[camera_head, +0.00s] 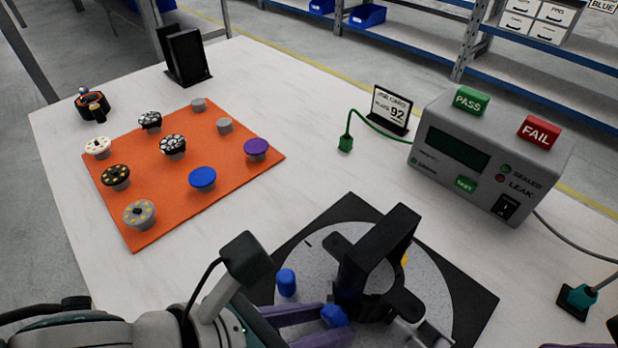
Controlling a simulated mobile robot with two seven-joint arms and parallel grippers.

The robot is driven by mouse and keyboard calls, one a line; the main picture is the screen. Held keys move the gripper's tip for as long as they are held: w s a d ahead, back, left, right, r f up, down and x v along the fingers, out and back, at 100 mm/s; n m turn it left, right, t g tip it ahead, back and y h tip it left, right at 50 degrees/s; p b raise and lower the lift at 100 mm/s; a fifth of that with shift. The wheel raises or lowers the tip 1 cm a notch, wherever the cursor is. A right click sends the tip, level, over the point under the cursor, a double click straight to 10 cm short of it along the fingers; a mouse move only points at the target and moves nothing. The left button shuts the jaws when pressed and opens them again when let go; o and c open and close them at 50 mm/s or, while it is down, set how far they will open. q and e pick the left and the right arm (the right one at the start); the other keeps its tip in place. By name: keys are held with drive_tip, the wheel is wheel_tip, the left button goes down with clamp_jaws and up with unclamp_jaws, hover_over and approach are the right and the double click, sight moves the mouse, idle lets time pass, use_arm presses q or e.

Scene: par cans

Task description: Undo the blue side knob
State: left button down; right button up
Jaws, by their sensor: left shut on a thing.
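The black clamp fixture (372,262) stands on a round speckled grey plate (310,262) at the bottom centre. A blue side knob (334,315) shows at the fixture's lower left. My left gripper (328,322), with purple fingers, reaches in from the lower left and is shut on this knob. The fingertips partly hide it. A separate blue upright peg (286,282) stands on the plate just left of the fixture. A small yellow part (404,259) shows behind the fixture's right side.
An orange mat (240,185) with several round caps lies at the left. A grey tester (490,150) with PASS and FAIL buttons stands at the right. A green plug (346,143) lies near a job card (391,108).

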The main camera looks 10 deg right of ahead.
use_arm(q)
drive_tip(key=shift+w+a+f+n+g+h+b, duration=0.1)
drive_tip(key=shift+w+f+n+g+h+b, duration=0.25)
drive_tip(key=shift+b, duration=0.65)
use_arm(e)
wheel_tip(320, 180, down, 3)
drive_tip(key=shift+r, duration=0.2)
use_arm(q)
drive_tip(key=shift+s+r+n+g+h+b, duration=0.25)
drive_tip(key=shift+g+h+b, duration=0.1)
drive_tip(key=shift+h+b, duration=0.15)
use_arm(e)
drive_tip(key=shift+f, duration=0.5)
use_arm(q)
drive_tip(key=c, duration=0.5)
unclamp_jaws()
